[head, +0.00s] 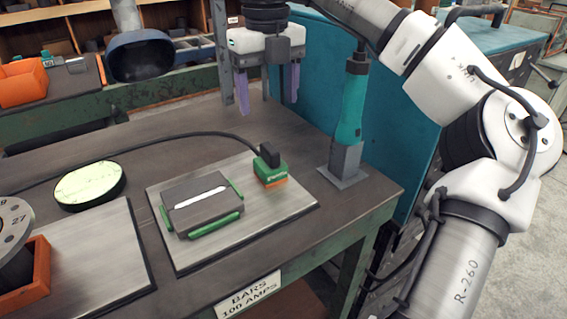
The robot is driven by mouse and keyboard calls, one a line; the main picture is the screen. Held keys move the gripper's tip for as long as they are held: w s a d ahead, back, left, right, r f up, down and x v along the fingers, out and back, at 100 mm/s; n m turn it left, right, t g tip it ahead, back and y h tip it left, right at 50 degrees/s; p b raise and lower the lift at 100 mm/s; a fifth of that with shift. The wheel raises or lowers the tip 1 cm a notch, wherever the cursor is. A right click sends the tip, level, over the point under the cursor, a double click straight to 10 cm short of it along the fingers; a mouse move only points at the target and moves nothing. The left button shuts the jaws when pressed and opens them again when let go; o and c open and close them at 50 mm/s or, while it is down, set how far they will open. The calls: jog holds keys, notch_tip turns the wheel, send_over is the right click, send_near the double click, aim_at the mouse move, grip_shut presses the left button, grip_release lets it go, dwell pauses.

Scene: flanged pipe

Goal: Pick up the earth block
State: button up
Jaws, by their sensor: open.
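A small green block with an orange base and a black top (270,172) stands at the back right of a grey metal plate (285,205); it looks like the earth block. A black cable (190,135) runs from its top to the left across the bench. My gripper (267,105) hangs in the air above and behind the block, its two purple fingers pointing down. The fingers are apart with nothing between them.
A flat grey box with green edge strips (202,205) lies on the same plate. A teal post on a grey foot (347,125) stands right of the block. A round pale-faced disc (90,186) and an orange tray (28,280) are to the left.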

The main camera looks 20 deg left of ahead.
aim_at(269, 147)
notch_tip(269, 147, down, 8)
jog(key=shift+s+b, duration=0.15)
jog(key=shift+b, duration=0.2)
jog(key=shift+s+d+f, duration=0.1)
jog(key=shift+s+f, duration=0.1)
jog(key=shift+f, duration=1.15)
jog(key=shift+s+f, duration=0.15)
jog(key=shift+f, duration=1.15)
grip_shut()
